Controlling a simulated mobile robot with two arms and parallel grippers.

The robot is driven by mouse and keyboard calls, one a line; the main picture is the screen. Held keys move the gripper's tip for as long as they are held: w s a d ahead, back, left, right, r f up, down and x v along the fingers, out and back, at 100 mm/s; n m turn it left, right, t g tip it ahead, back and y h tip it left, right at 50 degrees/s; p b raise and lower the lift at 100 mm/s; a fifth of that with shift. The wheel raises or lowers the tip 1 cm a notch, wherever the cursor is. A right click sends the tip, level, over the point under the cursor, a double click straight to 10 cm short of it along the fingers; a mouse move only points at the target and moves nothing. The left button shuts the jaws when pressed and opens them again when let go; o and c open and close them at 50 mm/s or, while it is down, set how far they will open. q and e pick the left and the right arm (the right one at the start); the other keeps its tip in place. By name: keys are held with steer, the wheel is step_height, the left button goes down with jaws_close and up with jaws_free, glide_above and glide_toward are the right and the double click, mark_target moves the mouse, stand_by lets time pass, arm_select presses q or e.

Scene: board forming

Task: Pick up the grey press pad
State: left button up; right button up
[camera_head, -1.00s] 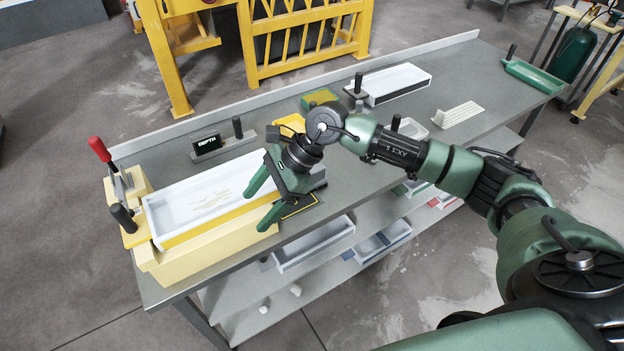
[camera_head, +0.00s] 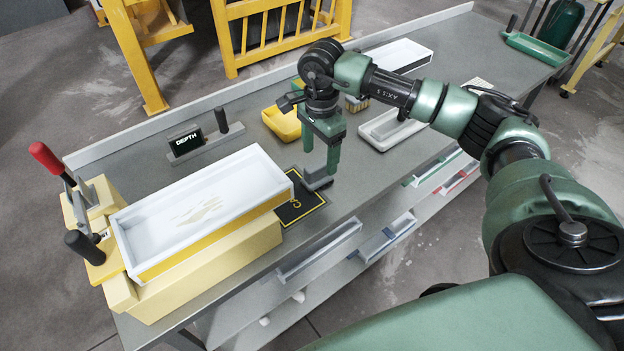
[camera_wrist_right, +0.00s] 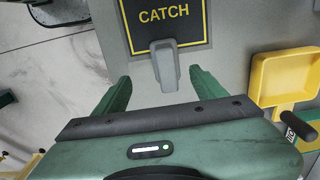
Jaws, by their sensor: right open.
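The grey press pad (camera_head: 317,180) stands at the edge of a black mat with a yellow border (camera_head: 300,207), just right of the white tray. In the right wrist view the pad (camera_wrist_right: 164,66) shows with its narrow grey upper part between my fingers, and the mat reads CATCH. My right gripper (camera_head: 321,160) points down over the pad. Its green fingers are open, one on each side in the wrist view (camera_wrist_right: 162,88), with gaps visible between them and the pad. The fingers partly hide the pad in the head view. My left gripper is not in view.
A white tray (camera_head: 150,238) sits on a cream press base (camera_head: 210,262) with a red-knobbed lever (camera_head: 46,157). A DEPTH block (camera_head: 190,148), a yellow bin (camera_head: 281,123) and a pale tray (camera_head: 385,130) stand behind. The table's front edge is close to the mat.

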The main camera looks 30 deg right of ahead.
mark_target(318, 165)
steer(key=f, duration=0.1)
steer(key=w+f, duration=0.1)
steer(key=f, duration=0.1)
steer(key=shift+w, duration=0.1)
steer(key=shift+s+f+p, duration=0.2)
steer(key=shift+f+p, duration=0.45)
step_height(318, 165, down, 4)
steer(key=shift+w+r+p, duration=0.1)
steer(key=shift+p, duration=0.6)
steer(key=shift+w+f, duration=0.1)
steer(key=shift+f, duration=0.25)
jaws_close()
steer(key=shift+r, duration=0.1)
steer(key=shift+r, duration=0.5)
step_height(318, 165, up, 19)
steer(key=b, duration=0.4)
